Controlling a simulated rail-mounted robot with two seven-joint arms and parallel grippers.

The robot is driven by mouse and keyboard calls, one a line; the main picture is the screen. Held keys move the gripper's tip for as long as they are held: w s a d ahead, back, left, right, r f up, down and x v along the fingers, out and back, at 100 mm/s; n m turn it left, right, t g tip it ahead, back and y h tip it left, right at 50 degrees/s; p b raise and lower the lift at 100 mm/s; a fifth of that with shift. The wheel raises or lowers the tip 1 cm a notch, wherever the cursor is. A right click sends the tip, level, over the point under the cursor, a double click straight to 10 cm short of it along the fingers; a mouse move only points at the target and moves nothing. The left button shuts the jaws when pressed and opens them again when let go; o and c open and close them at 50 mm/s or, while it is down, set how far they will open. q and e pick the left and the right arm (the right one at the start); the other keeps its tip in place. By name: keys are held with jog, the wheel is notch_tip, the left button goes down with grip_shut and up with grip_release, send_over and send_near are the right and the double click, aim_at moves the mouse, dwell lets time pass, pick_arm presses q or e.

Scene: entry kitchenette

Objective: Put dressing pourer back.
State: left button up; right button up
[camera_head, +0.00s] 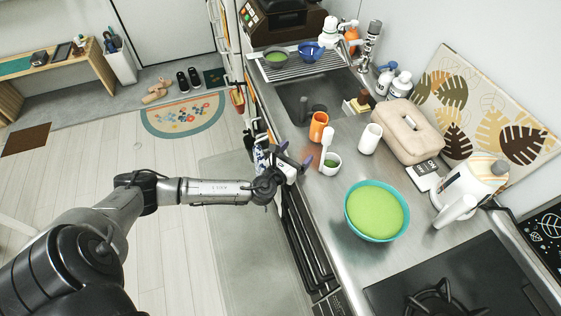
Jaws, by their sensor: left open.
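My left gripper (295,155) is at the counter's front edge, with its purple-tipped fingers apart and nothing seen between them. It points right, toward a slim white upright item (326,143), and is apart from it. A small white cup with green contents (331,163) stands beside that item. An orange cup (318,127) stands just behind, and a white cylindrical container (370,139) to the right. I cannot tell for sure which of these is the dressing pourer. My right gripper is not in view.
A teal bowl of green contents (376,210) stands nearer on the counter. A beige tissue-box-like case (411,132), a white kettle (468,187) and a patterned board (487,105) line the wall. The sink (307,88) lies behind, the dark stove (452,285) in front.

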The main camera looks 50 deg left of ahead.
pick_arm(q)
jog(key=s+d+f+n+g, duration=0.1)
jog(key=s+n, duration=0.1)
jog(key=n, duration=0.1)
jog(key=s+d+f+n+g+y, duration=0.1)
jog(key=s+d+n, duration=0.1)
jog(key=n, duration=0.1)
jog(key=s+d+f+n+g, duration=0.1)
jog(key=s+d+f+n, duration=0.1)
jog(key=n, duration=0.2)
jog(key=shift+s+d+g, duration=0.25)
jog(key=shift+s+g, duration=0.05)
jog(key=shift+s, duration=0.1)
jog(key=s+d+f+n+g+h, duration=0.1)
jog(key=s+d+n+g+h, duration=0.3)
jog(key=s+n, duration=0.75)
jog(key=s+d+f+n+g+h, duration=0.1)
jog(key=s+d+n+g, duration=0.5)
jog(key=s+n, duration=0.55)
notch_tip(320, 180, up, 18)
jog(key=s+m+p, duration=0.1)
jog(key=p, duration=1.7)
jog(key=shift+s+d+f+m, duration=0.2)
jog(key=shift+s+m, duration=0.1)
